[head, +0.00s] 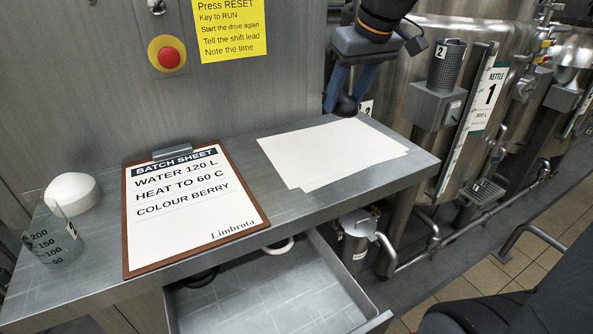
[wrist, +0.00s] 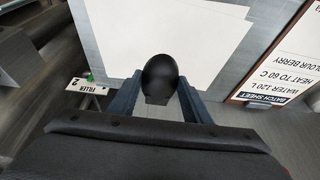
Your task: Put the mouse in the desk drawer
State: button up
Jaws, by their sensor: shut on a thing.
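The black mouse (head: 346,106) is between the blue-grey fingers of my gripper (head: 350,92), at the back right of the desk top near the white paper sheets. In the wrist view the mouse (wrist: 160,78) shows as a dark oval between the two fingertips of my gripper (wrist: 160,88), which is shut on it. I cannot tell whether it touches the desk. The desk drawer (head: 270,288) is pulled open below the desk's front edge. Its grey floor shows, with dark and pale curved objects partly hidden under the desk edge at its back.
On the desk (head: 240,150) are a clipboard batch sheet (head: 190,205), blank paper sheets (head: 325,155), a white dome (head: 72,192) and a clear beaker (head: 55,240). A red stop button (head: 168,57) is on the wall panel. Kettle pipework (head: 430,235) stands to the right.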

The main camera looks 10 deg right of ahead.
aim_at(288, 314)
jog(key=z, duration=0.35)
jog(key=k, duration=0.5)
jog(key=z, duration=0.5)
jog(key=k, duration=0.95)
jog(key=u, duration=0.3)
